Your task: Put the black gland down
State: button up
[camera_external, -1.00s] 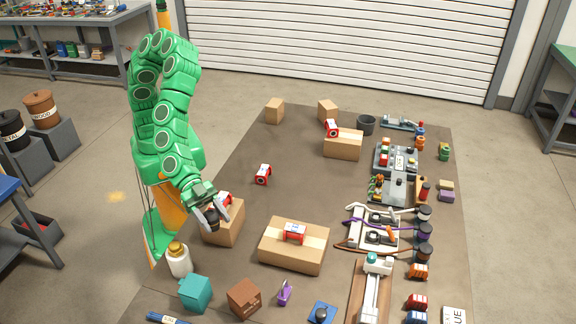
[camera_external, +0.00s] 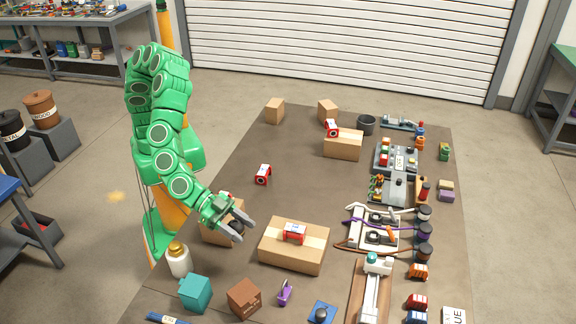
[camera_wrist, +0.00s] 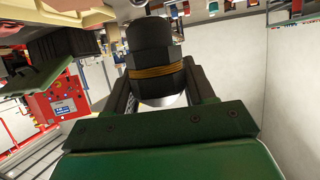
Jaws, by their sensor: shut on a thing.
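The black gland (camera_wrist: 153,45) fills the upper middle of the wrist view. It is a dark, faceted plug with brass-coloured bands around its lower part. My gripper (camera_external: 241,225) is shut on it, with one finger on each side. In the external view only a dark bit of the gland (camera_external: 237,225) shows between the fingers. The gripper is over the right side of the left cardboard box (camera_external: 217,235), left of the middle cardboard box (camera_external: 277,256). Its exact height above the surface is hard to tell.
A red-and-white part (camera_external: 294,232) sits on the middle box. Another red part (camera_external: 263,174) lies on the brown mat (camera_external: 305,185), which has bare room around it. A white bottle (camera_external: 179,260), teal block (camera_external: 195,293) and brown block (camera_external: 244,299) stand in front. Fixtures line the right.

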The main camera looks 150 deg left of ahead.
jog(key=shift+f, duration=6.35)
jog(key=shift+f, duration=0.65)
jog(key=o, duration=1)
jog(key=shift+o, duration=0.2)
jog(key=shift+r, duration=0.1)
jog(key=shift+r, duration=0.65)
jog(key=v, duration=0.7)
jog(key=shift+s, duration=0.2)
jog(key=shift+d, duration=0.15)
